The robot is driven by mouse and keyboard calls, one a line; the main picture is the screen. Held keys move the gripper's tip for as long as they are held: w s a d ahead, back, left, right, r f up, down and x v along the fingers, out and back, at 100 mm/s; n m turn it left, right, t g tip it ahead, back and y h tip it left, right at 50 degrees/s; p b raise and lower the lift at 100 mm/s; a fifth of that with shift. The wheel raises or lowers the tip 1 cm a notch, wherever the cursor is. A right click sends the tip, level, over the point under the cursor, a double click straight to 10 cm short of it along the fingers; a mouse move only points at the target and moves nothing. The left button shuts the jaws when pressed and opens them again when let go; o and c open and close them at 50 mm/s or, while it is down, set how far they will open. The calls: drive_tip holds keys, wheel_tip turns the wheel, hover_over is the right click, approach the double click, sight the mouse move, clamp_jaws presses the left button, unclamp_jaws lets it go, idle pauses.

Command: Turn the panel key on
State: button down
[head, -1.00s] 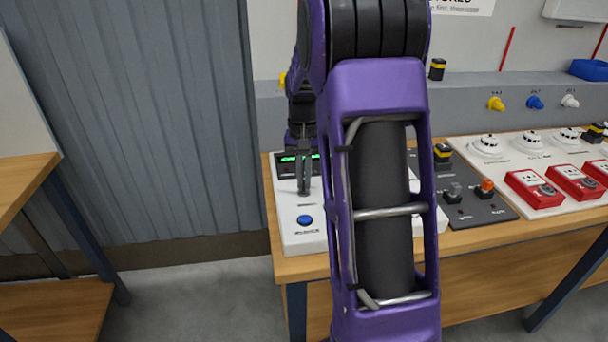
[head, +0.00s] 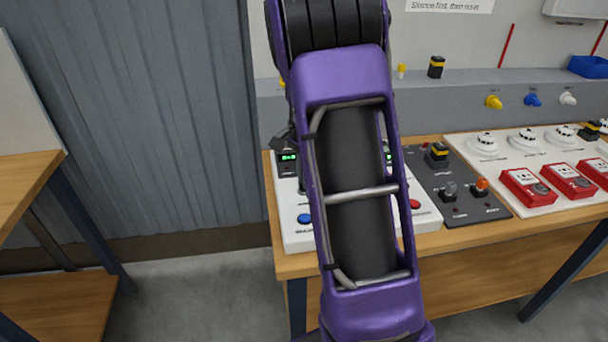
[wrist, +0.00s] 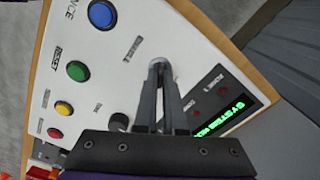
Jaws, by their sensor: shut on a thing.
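The white control panel (head: 292,215) lies on the wooden bench, and it fills much of the wrist view (wrist: 112,65). My gripper (wrist: 159,68) points down at the panel in the wrist view. Its two fingers meet at the tips, shut on the panel key. The key is almost wholly hidden between the fingertips, so its angle cannot be read. The green-lit display (wrist: 222,120) is to the right of the fingers. In the head view my arm covers the gripper, the key and the middle of the panel.
Blue (wrist: 102,14), green (wrist: 76,71), yellow (wrist: 63,108) and red (wrist: 55,134) buttons line the panel's left side. A black knob (wrist: 119,121) sits close left of my fingers. A dark switch plate (head: 465,205) and red call points (head: 527,189) lie further right on the bench.

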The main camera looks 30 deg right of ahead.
idle(0.4)
drive_tip(key=c, duration=1)
unclamp_jaws()
wheel_tip(320, 180, up, 18)
drive_tip(key=p, duration=0.2)
drive_tip(key=shift+f, duration=0.25)
drive_tip(key=shift+s+f, duration=0.1)
drive_tip(key=shift+s, duration=0.05)
